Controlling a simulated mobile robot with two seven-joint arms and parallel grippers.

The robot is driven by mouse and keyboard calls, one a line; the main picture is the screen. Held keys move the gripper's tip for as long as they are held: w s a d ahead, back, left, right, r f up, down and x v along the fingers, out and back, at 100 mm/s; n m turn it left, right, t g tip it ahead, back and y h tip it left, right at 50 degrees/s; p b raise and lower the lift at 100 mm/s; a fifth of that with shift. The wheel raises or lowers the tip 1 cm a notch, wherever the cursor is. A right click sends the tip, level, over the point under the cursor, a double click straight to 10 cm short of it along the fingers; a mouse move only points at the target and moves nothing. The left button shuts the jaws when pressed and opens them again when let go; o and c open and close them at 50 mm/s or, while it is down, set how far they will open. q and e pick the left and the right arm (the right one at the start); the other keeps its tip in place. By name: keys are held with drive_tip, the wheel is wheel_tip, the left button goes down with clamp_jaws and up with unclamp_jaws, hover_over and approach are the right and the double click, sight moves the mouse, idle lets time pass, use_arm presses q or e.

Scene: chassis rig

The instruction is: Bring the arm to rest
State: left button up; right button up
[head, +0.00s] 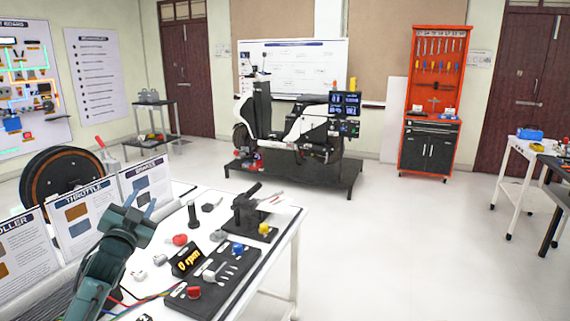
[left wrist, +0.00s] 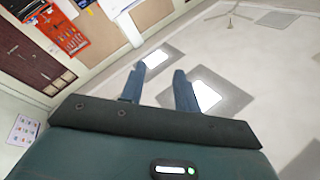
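My left arm comes in from the lower left in the head view. Its teal gripper (head: 140,208) is raised over the left part of the white table, in front of the throttle sign. In the left wrist view the two blue fingers of the left gripper (left wrist: 160,88) stand apart with nothing between them. Behind them that view shows the ceiling with bright light panels, and the wall with the orange tool cabinet (left wrist: 62,30), so the gripper points upward. My right gripper is in neither view.
Signs (head: 92,212) and a wheel (head: 62,185) stand at left. Open floor (head: 400,240) lies right.

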use_arm(q)
drive_tip(key=s+d+f+n+g, duration=0.2)
drive_tip(key=s+d+f+g, duration=0.15)
drive_tip(key=f, duration=0.55)
drive_tip(key=s+d+f+n+g, duration=0.15)
drive_tip(key=s+f, duration=0.25)
drive_tip(key=f, duration=0.4)
drive_tip(key=s+d+f+g+h, duration=0.1)
drive_tip(key=s+d+f, duration=0.4)
drive_tip(key=s, duration=0.5)
drive_tip(key=s+d+f+g+h, duration=0.1)
drive_tip(key=s+d+f, duration=0.3)
drive_tip(key=s, duration=0.7)
drive_tip(key=s+d+f+g+h, duration=0.2)
drive_tip(key=s+d+f, duration=0.3)
drive_tip(key=s, duration=0.5)
drive_tip(key=shift+s+d+f+g, duration=0.3)
drive_tip(key=shift+s+d+g, duration=0.05)
drive_tip(key=shift+d+g, duration=0.15)
